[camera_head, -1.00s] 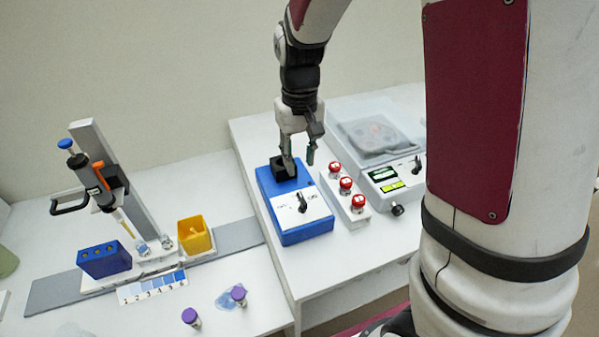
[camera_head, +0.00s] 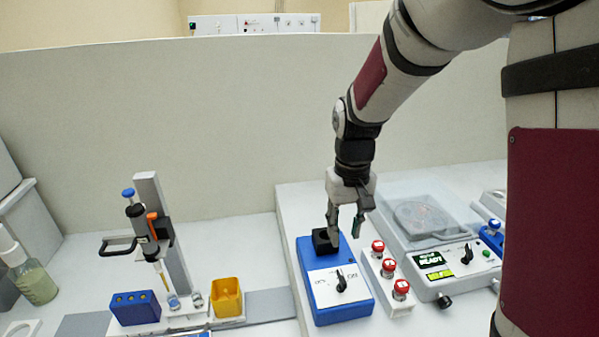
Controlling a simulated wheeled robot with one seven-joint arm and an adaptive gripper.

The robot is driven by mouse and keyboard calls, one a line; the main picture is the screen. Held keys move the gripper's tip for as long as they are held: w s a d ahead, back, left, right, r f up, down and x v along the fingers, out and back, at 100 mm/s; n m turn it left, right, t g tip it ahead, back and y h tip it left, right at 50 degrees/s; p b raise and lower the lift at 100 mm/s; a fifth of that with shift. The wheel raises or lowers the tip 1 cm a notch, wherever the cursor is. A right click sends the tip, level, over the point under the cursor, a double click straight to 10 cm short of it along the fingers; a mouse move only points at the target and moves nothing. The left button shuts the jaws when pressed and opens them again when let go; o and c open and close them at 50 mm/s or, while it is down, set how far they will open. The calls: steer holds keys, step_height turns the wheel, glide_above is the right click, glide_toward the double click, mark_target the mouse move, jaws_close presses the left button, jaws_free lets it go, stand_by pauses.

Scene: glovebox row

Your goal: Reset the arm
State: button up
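My gripper (camera_head: 346,230) hangs at the end of my arm, pointing down over the blue device (camera_head: 337,310). Its two fingers are apart with a gap between them, and I see nothing held. The blue device has a black socket block (camera_head: 324,241) at its back and a white panel with a black knob on top. One fingertip is close to the black block; I cannot tell whether it touches. My arm comes down from the upper right.
On the lower left bench are a pipette on a stand (camera_head: 150,215), a blue rack (camera_head: 135,308), a yellow bin (camera_head: 227,297) and a bottle (camera_head: 35,283).

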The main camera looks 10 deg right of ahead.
steer(key=s+r+t, duration=0.5)
steer(key=s+r, duration=1)
steer(key=s, duration=0.4)
steer(key=shift+s+r+t, duration=0.15)
steer(key=shift+r+t, duration=0.05)
steer(key=shift+t, duration=0.1)
